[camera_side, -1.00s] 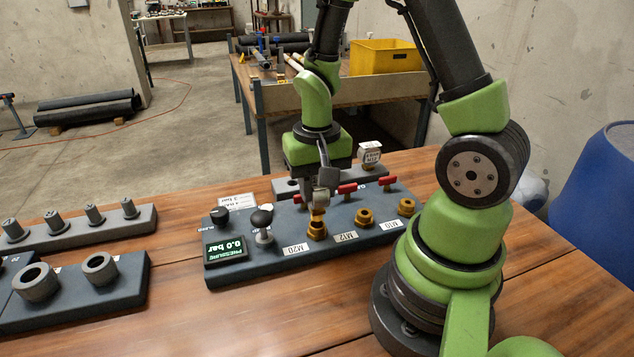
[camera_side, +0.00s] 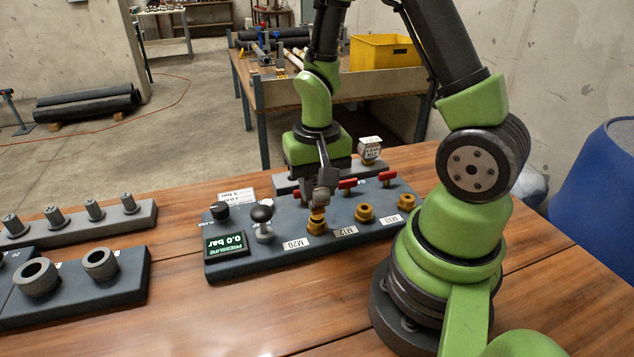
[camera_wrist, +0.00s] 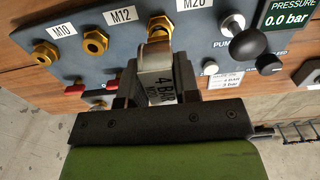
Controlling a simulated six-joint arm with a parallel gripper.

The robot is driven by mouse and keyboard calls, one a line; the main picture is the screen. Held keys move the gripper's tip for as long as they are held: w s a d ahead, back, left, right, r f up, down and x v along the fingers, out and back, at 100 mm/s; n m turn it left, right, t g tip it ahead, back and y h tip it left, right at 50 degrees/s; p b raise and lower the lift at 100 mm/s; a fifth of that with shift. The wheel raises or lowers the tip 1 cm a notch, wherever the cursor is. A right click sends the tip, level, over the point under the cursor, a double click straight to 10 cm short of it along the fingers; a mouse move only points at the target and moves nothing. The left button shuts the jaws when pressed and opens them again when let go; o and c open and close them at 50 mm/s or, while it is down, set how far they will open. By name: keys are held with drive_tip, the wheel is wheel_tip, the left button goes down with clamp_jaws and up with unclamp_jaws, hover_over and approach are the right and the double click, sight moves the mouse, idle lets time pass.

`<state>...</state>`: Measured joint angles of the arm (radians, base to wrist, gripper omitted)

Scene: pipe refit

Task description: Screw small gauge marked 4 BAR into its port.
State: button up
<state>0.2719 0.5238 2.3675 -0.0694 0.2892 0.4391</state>
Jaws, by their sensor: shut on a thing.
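The small gauge marked 4 BAR (camera_wrist: 158,72) is a grey block-like body between my gripper's jaws, with its label readable in the wrist view. My gripper (camera_side: 320,190) is shut on it, directly above the brass port labelled M20 (camera_side: 317,228). The gauge's brass end (camera_wrist: 158,27) points at that port and meets or nearly meets it. I cannot tell whether the threads are engaged. The brass ports M12 (camera_side: 364,216) and M10 (camera_side: 406,203) stand empty to the right in the side view.
Red valve handles (camera_side: 347,184) lie close behind the ports. A black-knobbed pump lever (camera_side: 262,215) and a display reading 0.0 bar (camera_side: 226,245) stand left. Another gauge (camera_side: 370,149) stands on the rear rack. Grey fittings (camera_side: 100,263) occupy racks further left.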

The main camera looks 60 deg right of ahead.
drive_tip(key=shift+f, duration=0.9)
idle(1.1)
drive_tip(key=m, duration=0.6)
drive_tip(key=shift+m, duration=0.3)
drive_tip(key=m, duration=0.4)
drive_tip(key=shift+m, duration=0.7)
